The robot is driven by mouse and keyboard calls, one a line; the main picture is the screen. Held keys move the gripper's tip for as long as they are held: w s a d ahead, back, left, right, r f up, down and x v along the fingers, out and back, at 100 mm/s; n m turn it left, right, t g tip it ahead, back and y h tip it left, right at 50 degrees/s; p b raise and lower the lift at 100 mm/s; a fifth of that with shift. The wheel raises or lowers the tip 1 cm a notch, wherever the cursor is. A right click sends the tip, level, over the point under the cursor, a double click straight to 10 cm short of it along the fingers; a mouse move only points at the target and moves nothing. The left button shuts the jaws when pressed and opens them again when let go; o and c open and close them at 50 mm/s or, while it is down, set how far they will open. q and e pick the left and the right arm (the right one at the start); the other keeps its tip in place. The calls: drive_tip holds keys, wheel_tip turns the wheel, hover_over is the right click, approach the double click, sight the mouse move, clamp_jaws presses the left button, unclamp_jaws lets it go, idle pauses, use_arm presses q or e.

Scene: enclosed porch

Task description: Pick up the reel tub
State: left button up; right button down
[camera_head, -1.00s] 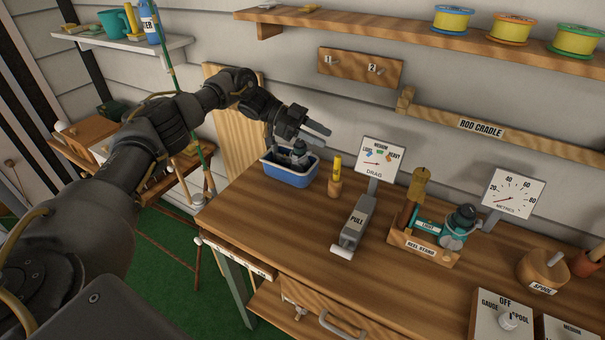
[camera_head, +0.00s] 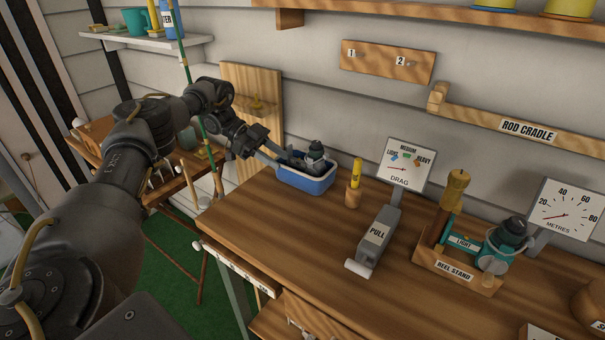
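The reel tub (camera_head: 308,183) is a small blue tub with a pale rim, upright at the back left of the wooden bench. A dark reel (camera_head: 315,158) sits inside it and sticks up above the rim. My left gripper (camera_head: 274,157) is at the tub's left end, its grey fingers pointing right and down at the rim. The fingers look parted, one nearer the inside of the tub and one outside. Whether they touch the wall I cannot tell. My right gripper is not in view.
Right of the tub stand a yellow-topped marker in a wooden holder (camera_head: 353,194), a grey PULL device (camera_head: 375,240), a DRAG dial (camera_head: 404,165) and a reel stand (camera_head: 455,272). A green rod (camera_head: 186,85) rises beside my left arm. The bench front is clear.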

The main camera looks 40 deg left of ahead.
sight(296, 172)
use_arm(q)
drive_tip(key=shift+w+d+f, duration=0.1)
drive_tip(key=shift+d+f, duration=0.15)
drive_tip(key=shift+d, duration=0.35)
drive_tip(key=shift+d+f+p, duration=0.25)
drive_tip(key=shift+d+p, duration=0.15)
drive_tip(key=shift+d, duration=0.45)
drive_tip(key=shift+d+f, duration=0.1)
drive_tip(key=shift+d, duration=0.4)
drive_tip(key=shift+p+x, duration=0.45)
drive_tip(key=shift+x, duration=0.6)
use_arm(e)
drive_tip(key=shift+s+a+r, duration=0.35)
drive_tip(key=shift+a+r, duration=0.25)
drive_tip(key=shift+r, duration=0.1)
use_arm(q)
clamp_jaws()
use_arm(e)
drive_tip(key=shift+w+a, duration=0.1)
